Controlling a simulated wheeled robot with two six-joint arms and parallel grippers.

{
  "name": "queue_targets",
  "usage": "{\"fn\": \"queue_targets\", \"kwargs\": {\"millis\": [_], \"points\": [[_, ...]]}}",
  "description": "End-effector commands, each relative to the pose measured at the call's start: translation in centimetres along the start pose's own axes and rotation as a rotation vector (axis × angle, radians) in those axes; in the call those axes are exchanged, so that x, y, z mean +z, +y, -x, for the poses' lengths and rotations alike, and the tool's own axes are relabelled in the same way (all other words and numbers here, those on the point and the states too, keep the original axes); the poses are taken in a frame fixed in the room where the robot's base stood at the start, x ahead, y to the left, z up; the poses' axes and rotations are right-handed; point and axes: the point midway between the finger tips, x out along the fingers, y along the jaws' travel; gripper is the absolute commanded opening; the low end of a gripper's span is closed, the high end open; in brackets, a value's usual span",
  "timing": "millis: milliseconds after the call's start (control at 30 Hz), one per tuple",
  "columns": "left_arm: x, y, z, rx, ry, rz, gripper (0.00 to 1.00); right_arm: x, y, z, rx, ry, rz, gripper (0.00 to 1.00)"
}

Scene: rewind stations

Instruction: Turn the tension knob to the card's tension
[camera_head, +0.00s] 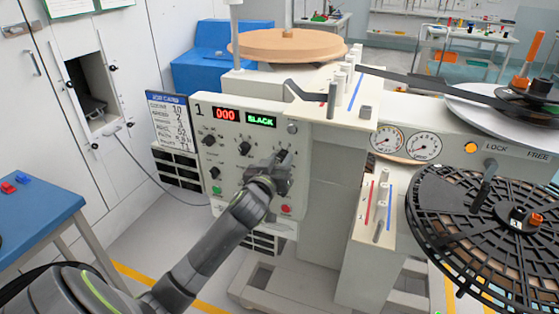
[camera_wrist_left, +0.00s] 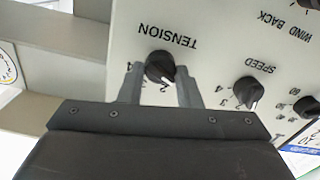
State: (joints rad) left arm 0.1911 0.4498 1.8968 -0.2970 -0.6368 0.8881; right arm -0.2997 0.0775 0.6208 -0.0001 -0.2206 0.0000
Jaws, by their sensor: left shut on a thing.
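The black tension knob (camera_wrist_left: 160,67) sits on the pale control panel (camera_head: 225,150), under the upside-down word TENSION in the left wrist view. My left gripper (camera_wrist_left: 160,84) is shut on this knob, one finger on each side. The digits 2 and 4 show near the knob; its exact setting is hard to read. In the head view my left gripper (camera_head: 281,160) covers the knob at the panel's right side. My right gripper is not in view.
The panel has a red 000 display (camera_head: 226,114), a green SLACK display (camera_head: 261,119) and other knobs, including the speed knob (camera_wrist_left: 248,91). A black slotted reel (camera_head: 450,215) is at the right. A blue table (camera_head: 40,215) stands at the left, with clear floor between.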

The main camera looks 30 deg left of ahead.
Motion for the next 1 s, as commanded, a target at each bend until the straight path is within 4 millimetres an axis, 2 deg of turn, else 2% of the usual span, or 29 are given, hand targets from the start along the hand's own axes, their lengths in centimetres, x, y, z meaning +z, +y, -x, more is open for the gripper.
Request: {"fn": "queue_targets", "kwargs": {"millis": [267, 1000], "points": [[-0.2, 0.1, 0.0, -0.001, -0.003, -0.153, 0.08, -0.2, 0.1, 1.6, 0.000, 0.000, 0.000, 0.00], [-0.1, 0.3, 0.0, 0.000, -0.003, -0.848, 0.08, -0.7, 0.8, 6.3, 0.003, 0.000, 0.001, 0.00]]}}
